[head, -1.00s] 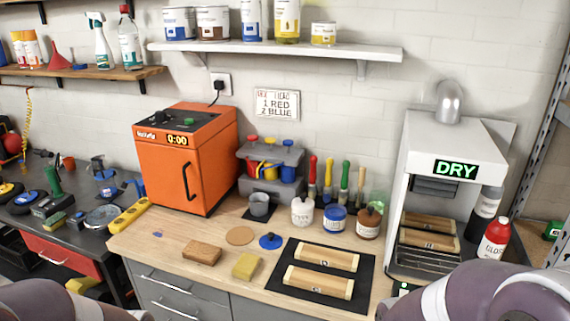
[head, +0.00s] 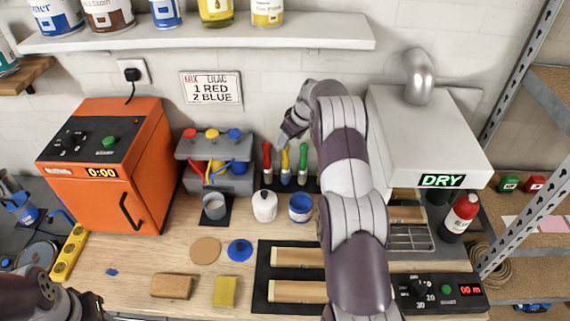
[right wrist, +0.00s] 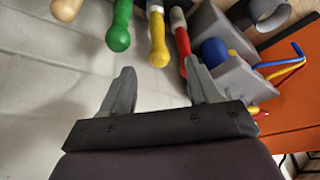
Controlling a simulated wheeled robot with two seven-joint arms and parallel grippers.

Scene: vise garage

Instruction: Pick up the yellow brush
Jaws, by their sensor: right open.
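The yellow brush (head: 285,160) stands handle up between a red-handled brush (head: 267,158) and a green-handled brush (head: 303,160) at the back of the bench. My right gripper (head: 290,132) is just above and behind its handle tip, open and empty. In the right wrist view, the yellow handle (right wrist: 158,42) lies ahead of the gap between the open fingers (right wrist: 161,85), apart from both.
The wall sits close behind. A wooden-handled brush (right wrist: 66,8) shows beyond the green one.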

